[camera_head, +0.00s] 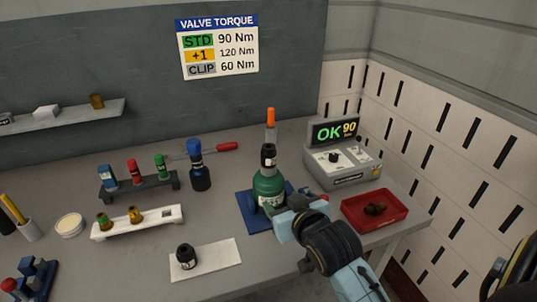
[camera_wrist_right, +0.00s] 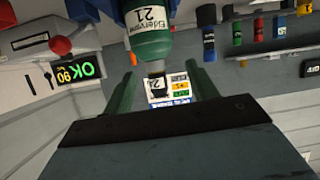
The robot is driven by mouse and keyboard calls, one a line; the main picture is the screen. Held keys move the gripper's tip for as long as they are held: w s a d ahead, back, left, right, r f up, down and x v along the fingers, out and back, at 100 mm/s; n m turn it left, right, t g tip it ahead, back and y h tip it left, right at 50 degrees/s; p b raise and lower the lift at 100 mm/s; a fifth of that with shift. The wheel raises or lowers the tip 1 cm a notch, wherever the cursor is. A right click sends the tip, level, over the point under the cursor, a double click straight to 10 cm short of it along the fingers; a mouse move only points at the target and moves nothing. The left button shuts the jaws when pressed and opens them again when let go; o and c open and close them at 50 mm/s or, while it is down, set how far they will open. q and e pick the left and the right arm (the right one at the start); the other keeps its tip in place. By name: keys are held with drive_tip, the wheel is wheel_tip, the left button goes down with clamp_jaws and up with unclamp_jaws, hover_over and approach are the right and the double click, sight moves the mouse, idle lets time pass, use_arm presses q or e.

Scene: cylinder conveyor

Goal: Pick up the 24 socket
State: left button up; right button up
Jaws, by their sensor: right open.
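A black socket (camera_head: 268,156) with a pale label sits on top of the green cylinder (camera_head: 268,188), which stands on a blue mat (camera_head: 252,213). In the right wrist view the black socket (camera_wrist_right: 157,84) shows beyond the cylinder (camera_wrist_right: 150,40); its number is too small to read surely. Another black piece (camera_head: 186,256) stands upright on a white mat at the front; its marking is unreadable. My right gripper (camera_head: 292,220) is at the cylinder's front right. Its two fingers (camera_wrist_right: 166,85) are apart, with nothing held between them. My left gripper is out of view.
A rack (camera_head: 138,186) holds blue, red and green pieces. A white rack (camera_head: 137,224) holds brass fittings. A blue-topped black tool (camera_head: 199,170) stands left of the cylinder. A red tray (camera_head: 374,211) and a controller showing OK 90 (camera_head: 341,165) are to the right.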

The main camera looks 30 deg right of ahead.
sight(266, 145)
drive_tip(key=w+d+r, duration=0.1)
drive_tip(key=w, duration=0.2)
drive_tip(key=w+d+r+t, duration=0.1)
drive_tip(key=w+r, duration=0.1)
drive_tip(key=w, duration=0.1)
drive_tip(key=w+d+r+m+t+h, duration=0.1)
drive_tip(key=w+r, duration=0.1)
drive_tip(key=w, duration=0.1)
drive_tip(key=shift+w+d, duration=0.3)
drive_tip(key=shift+d, duration=0.1)
drive_tip(key=shift+r+x, duration=0.15)
drive_tip(key=shift+x, duration=1.35)
drive_tip(key=shift+r+x, duration=0.15)
drive_tip(key=shift+x, duration=1.3)
